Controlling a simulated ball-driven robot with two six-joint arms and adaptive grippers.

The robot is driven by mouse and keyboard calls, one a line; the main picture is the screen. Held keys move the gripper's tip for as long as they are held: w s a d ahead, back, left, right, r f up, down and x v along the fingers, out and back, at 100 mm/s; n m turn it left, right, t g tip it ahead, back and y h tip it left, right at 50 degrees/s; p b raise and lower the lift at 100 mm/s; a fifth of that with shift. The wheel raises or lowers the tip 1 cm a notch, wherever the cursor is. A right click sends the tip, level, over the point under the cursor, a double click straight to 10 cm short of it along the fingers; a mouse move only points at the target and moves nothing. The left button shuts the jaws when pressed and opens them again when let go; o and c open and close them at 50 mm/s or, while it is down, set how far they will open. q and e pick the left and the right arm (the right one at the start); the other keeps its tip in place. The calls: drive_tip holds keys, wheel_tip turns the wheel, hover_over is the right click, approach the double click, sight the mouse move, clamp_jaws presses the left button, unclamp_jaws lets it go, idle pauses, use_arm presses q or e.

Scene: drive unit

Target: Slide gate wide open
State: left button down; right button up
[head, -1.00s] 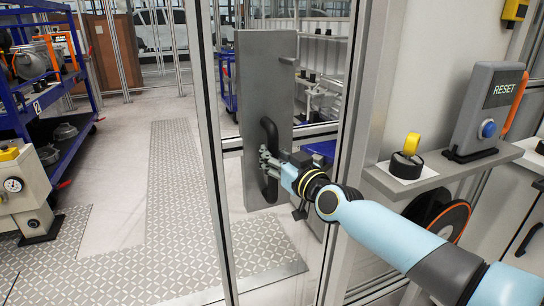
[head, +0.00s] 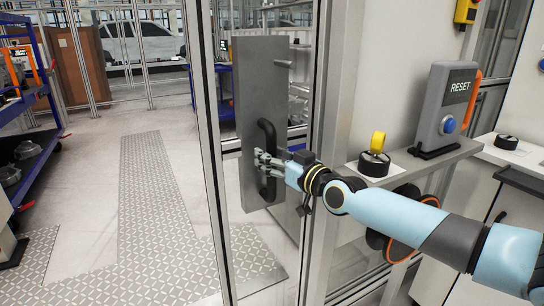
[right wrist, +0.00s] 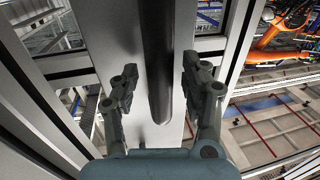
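The gate shows in the head view as a clear panel in an aluminium frame (head: 208,150). It carries a tall grey plate (head: 262,80) with a black vertical bar handle (head: 268,135). My right gripper (head: 266,160) is at the lower half of this handle. In the right wrist view its two fingers (right wrist: 160,75) stand on either side of the handle (right wrist: 159,60), with narrow gaps visible, so it is open around the bar. To the left of the gate's frame is a wide opening onto the floor beyond. My left gripper is not in view.
A shelf on the right holds a RESET box (head: 448,105) with a blue button and a black-based yellow knob (head: 376,160). A fixed post (head: 335,130) stands right of the handle. A blue rack (head: 35,130) stands at the left. The patterned floor strip (head: 150,200) is clear.

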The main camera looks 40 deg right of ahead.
drive_tip(key=shift+w, duration=0.15)
drive_tip(key=s, duration=1.2)
drive_tip(key=shift+a, duration=0.25)
drive_tip(key=w+a+f+m+g+h+b, duration=0.25)
drive_tip(key=a+m+h+b, duration=0.2)
drive_tip(key=h, duration=0.25)
drive_tip(key=shift+t, duration=0.45)
drive_tip(key=x, duration=0.5)
drive_tip(key=b+x, duration=0.1)
drive_tip(key=x, duration=0.4)
drive_tip(key=shift+w+d+r, duration=0.2)
drive_tip(key=shift+w+d, duration=0.05)
drive_tip(key=shift+d, duration=0.1)
